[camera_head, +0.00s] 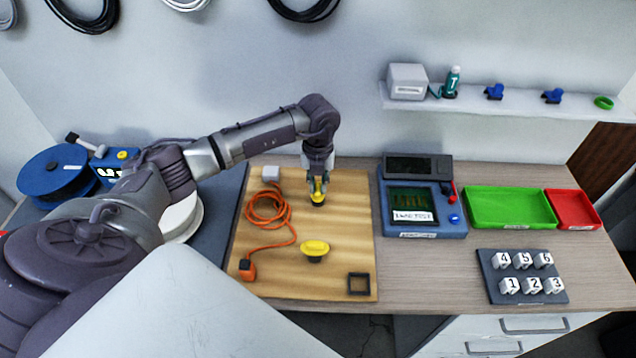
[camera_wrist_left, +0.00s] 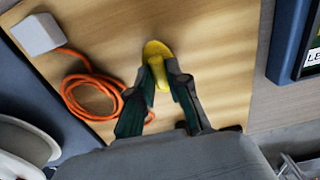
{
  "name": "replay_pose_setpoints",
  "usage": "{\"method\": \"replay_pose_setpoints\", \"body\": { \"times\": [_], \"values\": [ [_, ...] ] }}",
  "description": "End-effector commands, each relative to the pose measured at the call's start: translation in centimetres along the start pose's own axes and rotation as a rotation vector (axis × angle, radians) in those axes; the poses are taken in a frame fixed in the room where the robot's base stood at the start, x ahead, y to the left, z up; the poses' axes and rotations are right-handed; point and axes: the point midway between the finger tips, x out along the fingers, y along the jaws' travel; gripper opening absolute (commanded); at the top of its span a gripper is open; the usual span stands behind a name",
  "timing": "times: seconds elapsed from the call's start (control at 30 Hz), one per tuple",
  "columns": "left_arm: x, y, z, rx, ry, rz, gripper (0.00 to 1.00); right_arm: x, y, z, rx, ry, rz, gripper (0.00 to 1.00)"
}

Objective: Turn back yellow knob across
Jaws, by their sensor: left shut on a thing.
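A yellow knob (camera_head: 317,198) on a dark base stands on the upper part of the wooden board (camera_head: 345,225). My left gripper (camera_head: 317,186) reaches down over it from above and is shut on it. In the left wrist view, the yellow knob (camera_wrist_left: 156,50) shows between and beyond the fingertips of my left gripper (camera_wrist_left: 160,72). The fingers hide part of it. A second, wider yellow knob (camera_head: 315,247) stands on the same board closer to me, apart from the gripper. My right gripper is not in view.
An orange cable (camera_head: 268,208) lies coiled on the board's left side, between a white box (camera_head: 271,173) and an orange plug (camera_head: 247,268). A black square frame (camera_head: 358,284) lies at the board's front right. A blue device (camera_head: 425,228) stands right of the board.

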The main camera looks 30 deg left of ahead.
Motion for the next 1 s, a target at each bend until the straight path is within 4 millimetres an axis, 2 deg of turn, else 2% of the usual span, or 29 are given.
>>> {"method": "replay_pose_setpoints", "body": {
  "times": [0.37, 1.0],
  "values": [
    [0.2, 0.0, 0.1, 0.195, -0.004, -0.001, 0.0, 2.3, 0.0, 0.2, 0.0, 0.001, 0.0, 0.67],
    [0.2, 0.0, 0.1, 0.798, -0.004, 0.0, 0.0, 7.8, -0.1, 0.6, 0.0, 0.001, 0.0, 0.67]
  ]
}}
